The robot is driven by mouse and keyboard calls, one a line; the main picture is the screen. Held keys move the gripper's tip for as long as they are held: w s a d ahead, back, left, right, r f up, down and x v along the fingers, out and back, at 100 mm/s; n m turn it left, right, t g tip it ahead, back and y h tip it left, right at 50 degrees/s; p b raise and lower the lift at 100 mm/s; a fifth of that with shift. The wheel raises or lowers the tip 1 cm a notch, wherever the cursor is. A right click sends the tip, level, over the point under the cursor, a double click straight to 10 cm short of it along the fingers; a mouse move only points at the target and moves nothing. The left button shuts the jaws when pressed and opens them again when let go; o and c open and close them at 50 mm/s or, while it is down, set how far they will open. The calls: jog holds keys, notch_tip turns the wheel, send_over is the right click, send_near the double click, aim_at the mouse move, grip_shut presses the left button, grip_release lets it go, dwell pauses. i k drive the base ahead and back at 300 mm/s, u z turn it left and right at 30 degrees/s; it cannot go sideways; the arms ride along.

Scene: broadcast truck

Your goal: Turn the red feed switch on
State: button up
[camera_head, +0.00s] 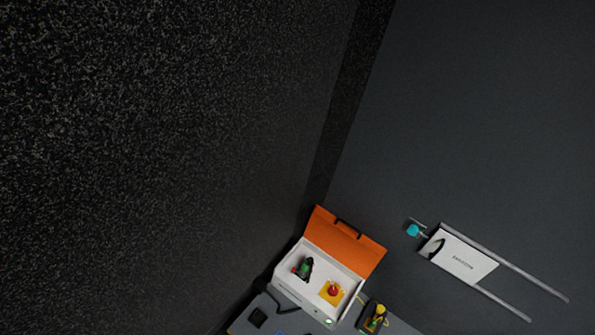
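A white box (290,289) with an open orange lid (345,243) sits low in the picture, right of centre, and looks small and far off. In it a red knob (334,289) stands on a yellow plate, at the right. A dark thing with green and red parts (304,268) is at the left in the box. A yellow thing with red and green bits (376,315) stands just right of the box. Which of these is the red feed switch, and its position, I cannot tell. My gripper is not in view.
The box stands on a grey surface (397,326) cut off by the lower edge. A white panel (461,256) sits between two metal rails on the dark wall, with a teal knob (413,230) beside it. Dark speckled surface (150,150) fills the left.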

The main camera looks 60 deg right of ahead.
aim_at(333, 291)
jog(key=u, duration=0.4)
jog(key=i, duration=0.65)
jog(key=z, duration=1)
jog(key=i, duration=0.3)
jog(key=z, duration=2.15)
